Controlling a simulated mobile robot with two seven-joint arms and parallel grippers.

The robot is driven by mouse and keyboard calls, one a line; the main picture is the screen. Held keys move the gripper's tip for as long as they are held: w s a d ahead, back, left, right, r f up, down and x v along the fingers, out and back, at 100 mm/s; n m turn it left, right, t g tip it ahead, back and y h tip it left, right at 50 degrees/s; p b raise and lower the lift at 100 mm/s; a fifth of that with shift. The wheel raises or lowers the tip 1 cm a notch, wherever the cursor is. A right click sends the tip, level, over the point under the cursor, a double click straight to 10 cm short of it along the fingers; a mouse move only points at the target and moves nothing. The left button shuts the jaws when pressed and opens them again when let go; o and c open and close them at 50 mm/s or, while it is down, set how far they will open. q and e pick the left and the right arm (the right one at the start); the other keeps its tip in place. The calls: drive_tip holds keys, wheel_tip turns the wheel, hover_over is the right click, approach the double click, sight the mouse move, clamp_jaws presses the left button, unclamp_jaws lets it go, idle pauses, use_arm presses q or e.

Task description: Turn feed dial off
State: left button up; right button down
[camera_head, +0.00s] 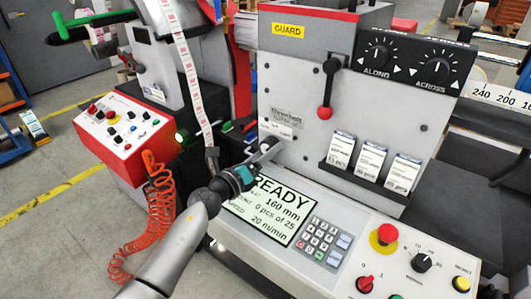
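A black dial with a white pointer (421,262) sits on the lower right panel, with small numbers around it. I cannot read which one is labelled feed. Two more black dials, ALONG (378,55) and ACROSS (439,72), are on the upper black plate. My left gripper (268,148) is over the left end of the display, well away from these dials. Its fingers are small and unclear. My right gripper is not in view.
The lit display (272,215) reads READY, with a keypad (320,240) beside it. A red mushroom button (385,235) stands between keypad and dial. A yellow button (461,283) is at the right. A red-knobbed lever (325,112) juts out above.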

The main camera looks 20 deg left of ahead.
use_arm(q)
drive_tip(key=c, duration=1)
drive_tip(key=shift+n, duration=0.3)
drive_tip(key=n+p, duration=0.2)
drive_tip(key=shift+r+n, duration=0.1)
drive_tip(key=shift+n, duration=0.3)
drive_tip(key=shift+n+p, duration=0.9)
drive_tip(key=shift+n, duration=1.3)
drive_tip(key=o, duration=1.4)
drive_tip(key=shift+c, duration=0.2)
drive_tip(key=shift+s, duration=0.1)
